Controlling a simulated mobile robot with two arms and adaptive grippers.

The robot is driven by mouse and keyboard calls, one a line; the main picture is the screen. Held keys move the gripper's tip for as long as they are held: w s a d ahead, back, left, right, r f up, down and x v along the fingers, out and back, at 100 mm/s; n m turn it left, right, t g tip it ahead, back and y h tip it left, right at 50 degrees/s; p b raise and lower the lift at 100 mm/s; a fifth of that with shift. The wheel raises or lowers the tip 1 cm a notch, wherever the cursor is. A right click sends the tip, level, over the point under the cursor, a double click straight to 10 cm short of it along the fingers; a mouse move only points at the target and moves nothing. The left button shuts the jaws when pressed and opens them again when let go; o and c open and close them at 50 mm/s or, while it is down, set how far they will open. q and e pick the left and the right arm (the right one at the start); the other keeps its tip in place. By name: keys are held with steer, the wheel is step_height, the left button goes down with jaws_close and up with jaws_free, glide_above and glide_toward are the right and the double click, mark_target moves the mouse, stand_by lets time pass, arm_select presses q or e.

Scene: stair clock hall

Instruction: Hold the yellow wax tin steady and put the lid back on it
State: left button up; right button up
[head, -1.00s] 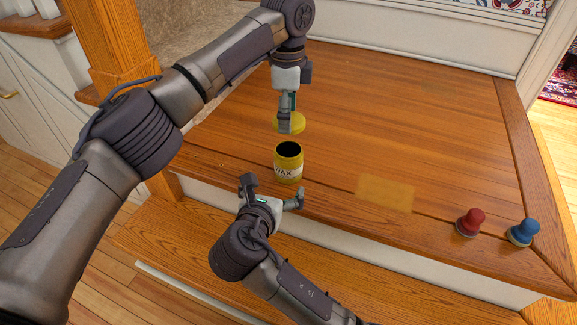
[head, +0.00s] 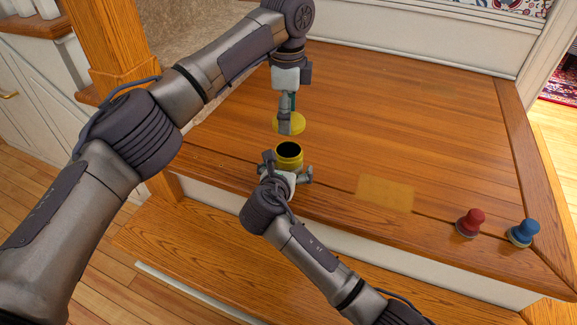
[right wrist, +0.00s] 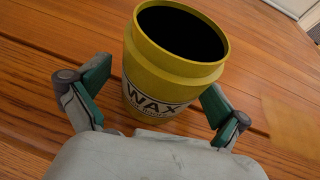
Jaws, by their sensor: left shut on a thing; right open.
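The yellow wax tin (head: 289,155) stands upright and open on the wooden surface, its dark inside showing. In the right wrist view the tin (right wrist: 165,75) shows a "WAX" label. My right gripper (head: 288,172) is open, with one finger on each side of the tin; in the right wrist view its fingers (right wrist: 155,95) appear apart from the wall. My left gripper (head: 289,120) is shut on the yellow lid (head: 299,124), behind the tin in the head view. The fingers hide part of the lid, and its exact height above the surface is hard to tell.
A red-knobbed stamp (head: 470,222) and a blue-knobbed one (head: 523,232) stand at the right front. A flat yellowish patch (head: 385,192) lies right of the tin. The wooden top (head: 410,120) is clear behind. A wooden post (head: 110,50) stands at the left.

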steer(key=c, duration=1.7)
arm_select(q)
glide_above(287, 150)
steer(key=shift+f, duration=2.45)
steer(key=shift+f, duration=0.9)
steer(key=shift+f, duration=0.5)
